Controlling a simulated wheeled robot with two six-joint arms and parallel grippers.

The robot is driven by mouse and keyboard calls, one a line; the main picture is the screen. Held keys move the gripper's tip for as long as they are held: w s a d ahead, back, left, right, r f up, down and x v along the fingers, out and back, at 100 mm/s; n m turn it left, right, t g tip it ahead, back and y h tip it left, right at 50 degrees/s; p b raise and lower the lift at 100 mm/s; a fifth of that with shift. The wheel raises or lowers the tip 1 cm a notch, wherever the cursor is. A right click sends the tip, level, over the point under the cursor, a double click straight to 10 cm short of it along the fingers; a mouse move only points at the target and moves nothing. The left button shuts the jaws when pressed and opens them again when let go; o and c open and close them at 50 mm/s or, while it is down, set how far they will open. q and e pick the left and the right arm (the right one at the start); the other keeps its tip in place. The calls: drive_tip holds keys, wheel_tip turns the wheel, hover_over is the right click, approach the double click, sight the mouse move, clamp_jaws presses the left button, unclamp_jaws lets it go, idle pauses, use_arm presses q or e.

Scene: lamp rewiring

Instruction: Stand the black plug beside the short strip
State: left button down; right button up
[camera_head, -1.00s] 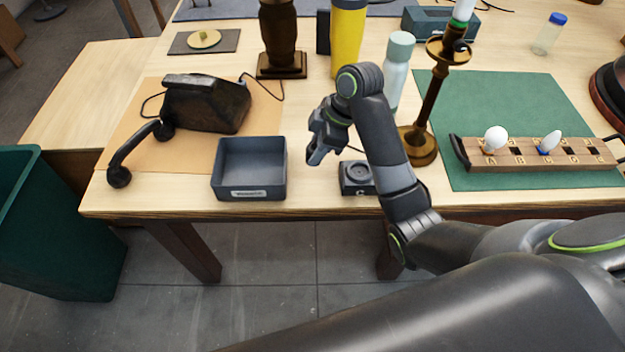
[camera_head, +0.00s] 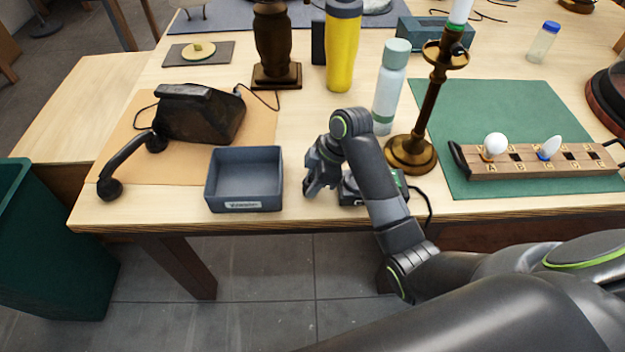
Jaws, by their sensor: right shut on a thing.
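My right gripper (camera_head: 316,186) is low over the front of the table, between the grey tray and a low dark block. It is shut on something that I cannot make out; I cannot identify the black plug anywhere. The low dark block (camera_head: 348,190), which may be the short strip, lies near the table's front edge just right of the gripper. My right forearm covers much of it. A black cord (camera_head: 428,205) curves down right of the forearm. My left gripper is out of view.
The grey tray (camera_head: 244,202) stands left of the gripper, by an old black telephone (camera_head: 200,112). A brass candlestick (camera_head: 425,115) and a pale bottle (camera_head: 390,85) rise behind my forearm. A wooden bulb rack (camera_head: 535,172) lies on a green mat (camera_head: 500,110) at right.

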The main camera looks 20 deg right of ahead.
drive_tip(key=o, duration=1)
drive_tip(key=shift+c, duration=0.2)
drive_tip(key=v, duration=0.5)
drive_tip(key=shift+d+r, duration=0.15)
drive_tip(key=shift+r, duration=0.1)
drive_tip(key=p+v, duration=0.4)
drive_tip(key=v, duration=0.2)
drive_tip(key=shift+r+p, duration=0.3)
drive_tip(key=shift+p, duration=0.05)
drive_tip(key=shift+s+d, duration=0.1)
